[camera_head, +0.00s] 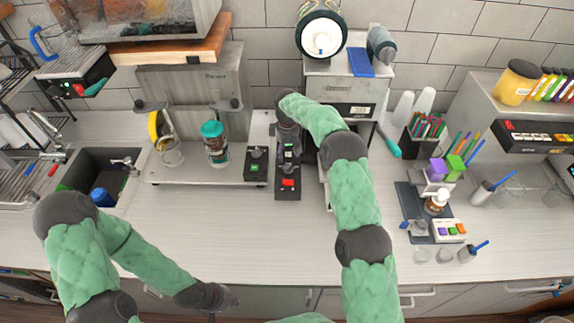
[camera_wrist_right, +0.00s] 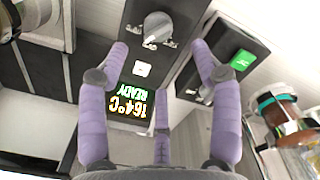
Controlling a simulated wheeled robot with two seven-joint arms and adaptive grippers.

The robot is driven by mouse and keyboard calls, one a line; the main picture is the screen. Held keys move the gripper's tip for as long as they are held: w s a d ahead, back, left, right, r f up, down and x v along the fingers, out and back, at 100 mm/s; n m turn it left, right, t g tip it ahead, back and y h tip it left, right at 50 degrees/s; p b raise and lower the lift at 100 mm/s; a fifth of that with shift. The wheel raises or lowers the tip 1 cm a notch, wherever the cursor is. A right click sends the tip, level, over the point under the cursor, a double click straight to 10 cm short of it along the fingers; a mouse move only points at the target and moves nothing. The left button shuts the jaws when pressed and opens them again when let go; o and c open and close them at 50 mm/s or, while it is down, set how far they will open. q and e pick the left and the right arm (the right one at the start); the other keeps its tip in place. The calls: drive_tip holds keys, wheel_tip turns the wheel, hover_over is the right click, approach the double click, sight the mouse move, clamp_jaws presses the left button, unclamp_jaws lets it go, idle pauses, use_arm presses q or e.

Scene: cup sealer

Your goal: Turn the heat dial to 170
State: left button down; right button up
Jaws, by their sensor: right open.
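The heat dial (camera_wrist_right: 158,26) is a grey knob on a black control box, near the top of the right wrist view. Behind it are a small white button (camera_wrist_right: 141,69) and a lit display (camera_wrist_right: 128,104) that reads READY and 164°C, upside down. The control box also shows in the head view (camera_head: 288,194). My right gripper (camera_wrist_right: 159,52) is open, with its purple fingers spread above the box; the dial lies just beyond the fingertips, apart from them. My left gripper (camera_head: 222,298) hangs low by the counter's front edge, and its jaw state is unclear.
A second black box with a green button (camera_head: 256,163) stands close on the left. A teal-lidded jar (camera_head: 214,143) and a glass (camera_head: 170,152) stand further left. A machine with a panel (camera_head: 345,85) stands behind. The front counter (camera_head: 225,235) is clear.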

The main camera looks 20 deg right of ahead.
sight(287, 165)
wheel_tip(287, 165, down, 8)
drive_tip(key=shift+w+f+p, duration=0.1)
drive_tip(key=shift+f+p, duration=0.1)
drive_tip(key=shift+p, duration=0.45)
drive_tip(key=shift+c, duration=0.3)
drive_tip(key=c, duration=1.1)
